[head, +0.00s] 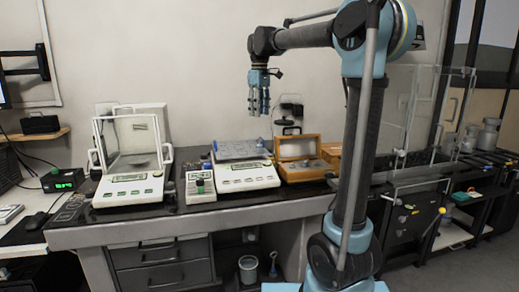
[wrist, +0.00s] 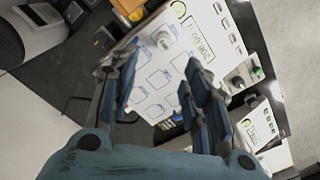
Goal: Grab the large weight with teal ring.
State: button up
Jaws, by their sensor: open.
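My gripper (head: 259,103) is open and empty, hanging fingers down above the middle of the bench. In the wrist view its two fingers (wrist: 160,88) frame the white board with blue outlined squares (wrist: 150,82), well below them. A grey weight (wrist: 163,39) stands on that board near its edge. A small greenish piece (wrist: 258,73) and a grey knob-like piece (wrist: 238,83) show by the neighbouring small scale. In the head view, a dark piece with green (head: 200,185) stands on that small scale. A teal ring cannot be made out clearly on any of these.
The board lies on the middle scale (head: 247,178). A scale with a glass draft shield (head: 130,190) stands left, and an open wooden box (head: 299,171) right. Another small dark object (wrist: 103,38) is beside the board. The air around my gripper is clear.

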send_over(259, 145)
jog(key=w, duration=0.2)
notch_tip(259, 145, down, 7)
jog(key=shift+s+d+r, duration=0.1)
jog(key=shift+s+r, duration=0.05)
jog(key=shift+s+f, duration=0.15)
jog(key=shift+f, duration=1.2)
jog(key=shift+s+f, duration=0.1)
jog(key=shift+f, duration=1.25)
grip_shut()
